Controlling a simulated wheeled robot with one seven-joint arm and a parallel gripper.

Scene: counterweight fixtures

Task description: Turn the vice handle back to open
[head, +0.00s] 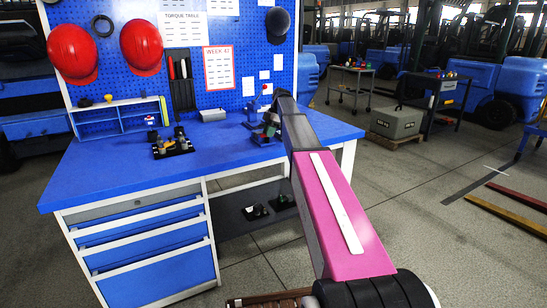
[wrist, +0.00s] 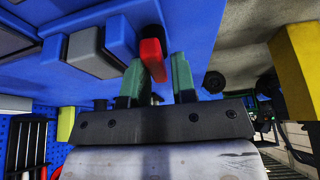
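The blue vice (wrist: 118,38) with grey jaw blocks shows at the upper left of the wrist view. In the head view the vice (head: 251,112) stands on the blue workbench, partly hidden by my arm. The vice handle (wrist: 152,58) has a red grip. My gripper (wrist: 160,76) has green fingers standing apart, one on each side of the red grip. The grip is close to the left finger; I cannot tell if they touch. A gap shows at the right finger. In the head view my gripper (head: 268,131) is small, beside the vice.
The workbench (head: 110,185) has clear blue top at its front left. A black tray of small parts (head: 172,147) and a blue shelf rack (head: 120,117) stand left of the vice. A pegboard (head: 140,90) rises behind. A yellow item (wrist: 300,65) is at right in the wrist view.

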